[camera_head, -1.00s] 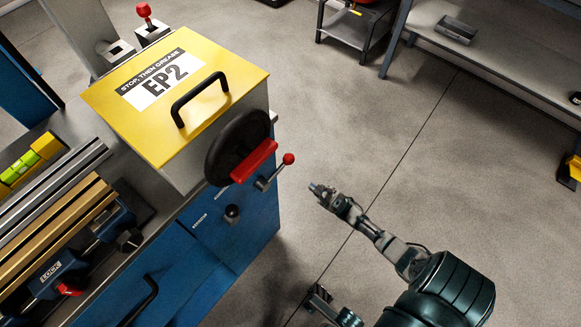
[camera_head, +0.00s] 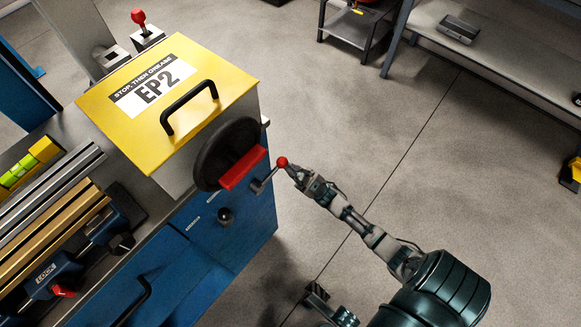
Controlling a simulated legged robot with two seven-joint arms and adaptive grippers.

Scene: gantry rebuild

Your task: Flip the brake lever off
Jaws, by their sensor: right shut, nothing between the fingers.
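A short lever with a red ball knob (camera_head: 282,162) sticks out from the side of the machine. It sits just right of a black handwheel (camera_head: 222,150) with a red bar (camera_head: 243,169) across it. No label shows which lever is the brake. My right gripper (camera_head: 291,169) is shut and empty. Its fingertips are at the red ball, on its right side; I cannot tell whether they touch it. A second red-knobbed lever (camera_head: 138,18) stands upright on a metal block behind the yellow cover. My left gripper is not in view.
The yellow cover (camera_head: 215,72) is marked EP2 and carries a black handle (camera_head: 189,105). A black knob (camera_head: 225,215) is below the wheel on the blue cabinet (camera_head: 235,240). Bars and clamps lie at left. Open floor (camera_head: 400,120) is to the right; shelves stand beyond.

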